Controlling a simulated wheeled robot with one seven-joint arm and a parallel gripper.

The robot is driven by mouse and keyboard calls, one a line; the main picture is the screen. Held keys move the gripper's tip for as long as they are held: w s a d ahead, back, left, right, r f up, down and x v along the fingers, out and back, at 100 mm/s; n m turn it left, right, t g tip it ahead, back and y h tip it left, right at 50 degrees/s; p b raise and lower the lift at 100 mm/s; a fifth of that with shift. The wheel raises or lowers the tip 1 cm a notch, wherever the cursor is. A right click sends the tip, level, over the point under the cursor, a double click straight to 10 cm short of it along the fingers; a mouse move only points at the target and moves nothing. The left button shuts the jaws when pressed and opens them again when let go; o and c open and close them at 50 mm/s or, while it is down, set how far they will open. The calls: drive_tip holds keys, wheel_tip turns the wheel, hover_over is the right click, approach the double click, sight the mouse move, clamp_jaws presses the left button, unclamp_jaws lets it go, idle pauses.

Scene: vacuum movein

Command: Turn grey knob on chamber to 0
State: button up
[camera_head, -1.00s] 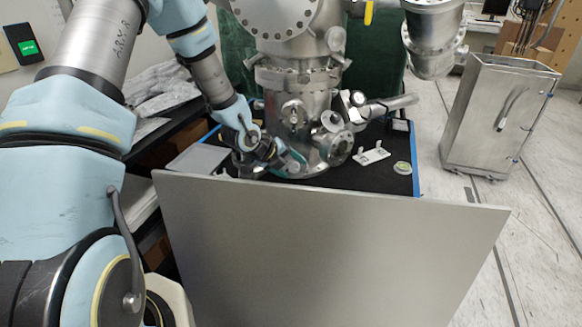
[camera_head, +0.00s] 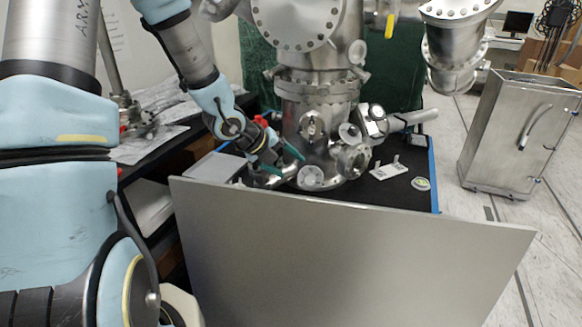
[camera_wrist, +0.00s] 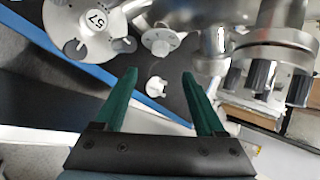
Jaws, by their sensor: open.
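The steel chamber (camera_head: 318,110) stands upright in the middle of the head view. A round light grey disc (camera_head: 311,178) sits low on its front. In the wrist view a grey dial marked 57 (camera_wrist: 85,30) is at the upper left, outside the left finger; it looks like the knob, but I cannot be sure it is the same disc. My gripper (camera_head: 290,162) is at the chamber's lower left, beside the disc. Its green fingers are spread and empty in the wrist view (camera_wrist: 159,73). A small white fitting (camera_wrist: 157,87) shows between them, apparently beyond the fingers.
A large grey panel (camera_head: 350,255) stands in front of the black bench top (camera_head: 395,188). Ports and a gauge (camera_head: 375,120) stick out from the chamber's right side. A steel cabinet (camera_head: 510,135) stands on the floor at right. Red handles (camera_head: 262,121) are behind my wrist.

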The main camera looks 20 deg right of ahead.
sight(310, 180)
drive_tip(key=shift+r, duration=0.1)
drive_tip(key=p+x, duration=1.1)
idle(0.6)
clamp_jaws()
idle(0.5)
